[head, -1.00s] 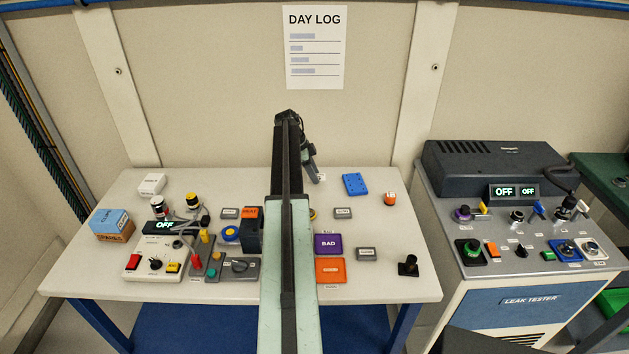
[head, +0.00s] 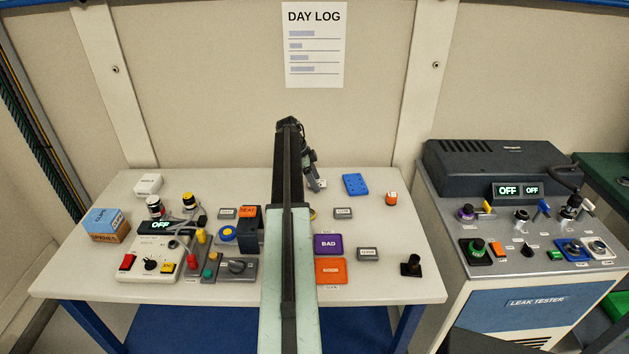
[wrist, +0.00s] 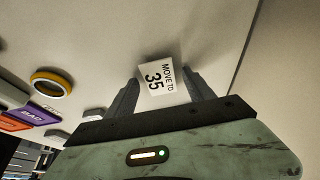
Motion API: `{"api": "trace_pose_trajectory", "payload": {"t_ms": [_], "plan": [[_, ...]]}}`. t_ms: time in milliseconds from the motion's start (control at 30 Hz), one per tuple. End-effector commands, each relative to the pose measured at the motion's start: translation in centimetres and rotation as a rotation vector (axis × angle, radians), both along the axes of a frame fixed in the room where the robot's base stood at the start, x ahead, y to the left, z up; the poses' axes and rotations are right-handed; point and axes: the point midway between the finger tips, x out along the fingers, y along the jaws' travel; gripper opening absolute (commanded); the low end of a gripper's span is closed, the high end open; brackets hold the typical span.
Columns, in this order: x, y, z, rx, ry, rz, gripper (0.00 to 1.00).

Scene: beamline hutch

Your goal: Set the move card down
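The move card (wrist: 160,81) is a small white card printed "MOVE TO 35". In the wrist view it sits between the two fingertips of my gripper (wrist: 164,80), with a fingertip at each side edge. My gripper looks shut on it. In the head view my gripper (head: 316,184) is low over the back middle of the pale table (head: 390,265), and the card is a small pale patch (head: 320,184) at its tip. I cannot tell whether the card touches the tabletop.
A blue block (head: 355,184) and an orange-and-white item (head: 391,199) lie to the right. A purple BAD tray (head: 328,244) and an orange tray (head: 330,271) are nearer. A yellow ring (wrist: 52,82) shows in the wrist view. Control boxes crowd the left.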

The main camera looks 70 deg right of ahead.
Motion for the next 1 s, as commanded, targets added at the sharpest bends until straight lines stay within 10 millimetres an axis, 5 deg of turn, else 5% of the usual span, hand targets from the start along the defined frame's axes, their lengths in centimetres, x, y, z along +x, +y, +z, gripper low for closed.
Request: {"api": "trace_pose_trajectory", "payload": {"t_ms": [333, 800, 1000], "plan": [[0.3, 0.1, 1.4, 0.000, 0.000, 0.001, 0.62], [3.7, 1.5, 10.7, 0.001, 0.000, 0.002, 0.62], [4.4, 1.7, 11.6, 0.000, 0.000, 0.002, 0.62]]}}
